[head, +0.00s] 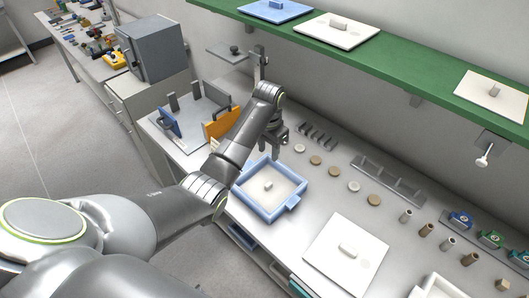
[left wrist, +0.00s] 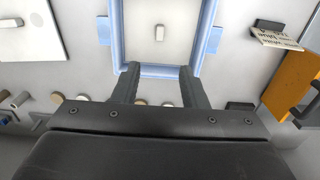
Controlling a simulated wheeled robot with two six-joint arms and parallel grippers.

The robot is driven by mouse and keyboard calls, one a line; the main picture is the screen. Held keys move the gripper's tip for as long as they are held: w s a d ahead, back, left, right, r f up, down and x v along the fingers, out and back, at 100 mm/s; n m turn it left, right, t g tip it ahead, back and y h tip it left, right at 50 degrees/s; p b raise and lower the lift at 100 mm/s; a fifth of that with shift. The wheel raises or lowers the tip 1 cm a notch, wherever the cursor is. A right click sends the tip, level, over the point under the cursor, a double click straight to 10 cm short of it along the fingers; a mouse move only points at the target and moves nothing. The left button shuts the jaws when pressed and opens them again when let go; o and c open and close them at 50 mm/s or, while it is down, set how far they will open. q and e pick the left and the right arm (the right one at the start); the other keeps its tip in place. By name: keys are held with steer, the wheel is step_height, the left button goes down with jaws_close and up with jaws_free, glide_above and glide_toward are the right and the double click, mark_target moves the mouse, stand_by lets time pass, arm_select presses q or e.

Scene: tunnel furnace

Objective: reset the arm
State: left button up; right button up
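My left arm reaches in from the left of the head view. Its gripper (head: 274,150) hangs over the bench just behind a blue square tray (head: 262,207). In the left wrist view the two fingers (left wrist: 160,88) are spread apart with nothing between them. The blue tray's rim (left wrist: 116,40) lies beyond the fingertips; whether they touch it I cannot tell. A white plate with a small knob (head: 268,185) sits inside the tray. My right gripper is in neither view.
A white plate with a handle (head: 335,270) lies right of the tray. Small discs, a dark rack (head: 388,180) and cylinders stand behind. A green shelf (head: 400,62) overhangs the bench. An orange panel (head: 221,122) stands to the left, near a grey box (head: 151,48).

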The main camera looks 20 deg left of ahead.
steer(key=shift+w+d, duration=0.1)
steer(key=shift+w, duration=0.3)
